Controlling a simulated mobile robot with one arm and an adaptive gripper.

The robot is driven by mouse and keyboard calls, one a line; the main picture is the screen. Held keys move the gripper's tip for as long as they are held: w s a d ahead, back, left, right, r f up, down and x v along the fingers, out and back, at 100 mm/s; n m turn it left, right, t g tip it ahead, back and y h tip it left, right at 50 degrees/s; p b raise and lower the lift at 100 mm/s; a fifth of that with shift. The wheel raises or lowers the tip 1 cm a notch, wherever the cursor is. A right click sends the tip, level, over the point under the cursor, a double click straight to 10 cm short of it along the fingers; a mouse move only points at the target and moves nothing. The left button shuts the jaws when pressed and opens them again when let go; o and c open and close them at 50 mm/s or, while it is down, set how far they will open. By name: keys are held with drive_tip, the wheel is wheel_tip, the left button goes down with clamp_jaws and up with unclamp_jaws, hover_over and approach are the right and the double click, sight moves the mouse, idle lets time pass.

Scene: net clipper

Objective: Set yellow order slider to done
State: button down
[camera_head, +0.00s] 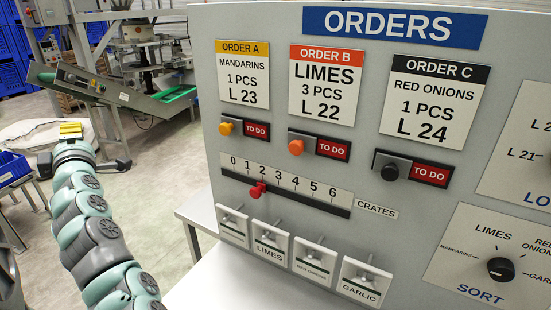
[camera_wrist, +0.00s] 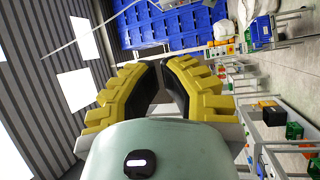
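The yellow order slider (camera_head: 226,128) sits under the Order A card (camera_head: 243,75) on the grey panel. Its knob is at the left end of its track, and a red TO DO label (camera_head: 257,131) shows to its right. My gripper (camera_head: 71,129) is at the far left of the head view, well away from the panel and touching nothing. In the wrist view its yellow fingers (camera_wrist: 161,68) have a narrow gap between their dark pads and hold nothing. The slider does not show in the wrist view.
The orange slider (camera_head: 296,147) and black slider (camera_head: 390,172) also show TO DO. Below are a red crates slider (camera_head: 257,190), several toggle switches and a sort knob (camera_head: 501,269). A conveyor (camera_head: 140,97) stands behind. Open floor lies between my arm and the panel.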

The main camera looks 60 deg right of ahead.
sight(228, 128)
drive_tip(key=s+d+f+m+g+h+b, duration=0.2)
drive_tip(key=s+d+g+h+b, duration=0.1)
drive_tip(key=d, duration=0.6)
drive_tip(key=s+d+f+m+g+h+b, duration=0.2)
drive_tip(key=s+d+f+g+h+b, duration=0.1)
drive_tip(key=s+d+g, duration=0.5)
drive_tip(key=shift+s+d+f+g+h+b, duration=0.35)
drive_tip(key=shift+g+h+b, duration=0.25)
drive_tip(key=shift+h, duration=0.3)
drive_tip(key=shift+w+d, duration=0.1)
drive_tip(key=shift+w, duration=0.05)
drive_tip(key=shift+p+x, duration=1.75)
drive_tip(key=shift+x, duration=3.15)
drive_tip(key=shift+s+r+p, duration=0.35)
drive_tip(key=shift+r+p, duration=0.05)
drive_tip(key=shift+p, duration=0.2)
drive_tip(key=s, duration=0.1)
drive_tip(key=s+p, duration=0.2)
drive_tip(key=shift+d+r, duration=0.2)
drive_tip(key=shift+r, duration=0.1)
drive_tip(key=shift+s, duration=0.15)
